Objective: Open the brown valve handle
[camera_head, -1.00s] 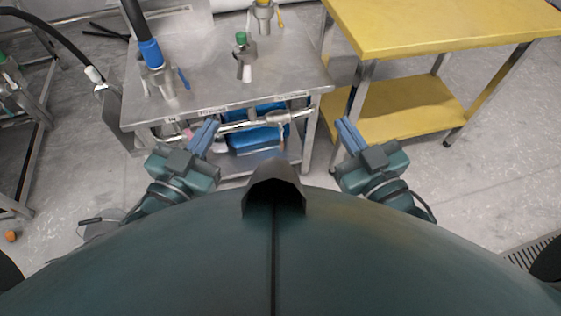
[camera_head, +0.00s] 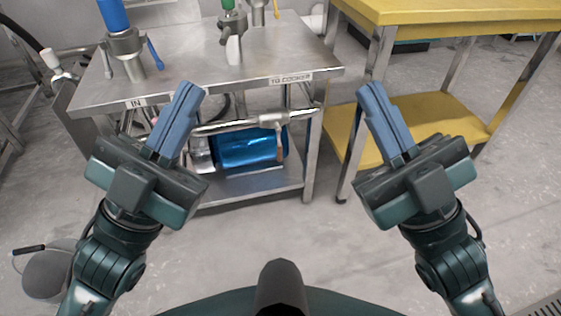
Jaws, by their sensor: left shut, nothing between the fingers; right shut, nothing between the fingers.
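A brown valve handle (camera_head: 280,146) hangs downward from a valve on the metal pipe (camera_head: 235,125) at the front of the steel table, in front of a blue machine. My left gripper (camera_head: 188,92) is shut and empty, raised in front of the left part of the table. It stands left of the handle and its fingers cover part of the table front. My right gripper (camera_head: 370,92) is shut and empty, right of the handle, in front of the gap between the two tables. Neither gripper appears to touch the handle.
The steel table (camera_head: 190,70) carries valves with blue (camera_head: 154,54), green and yellow handles. A blue machine (camera_head: 247,147) sits on its lower shelf. A yellow table (camera_head: 450,12) stands at the right. A grey round object (camera_head: 48,274) lies on the floor at lower left.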

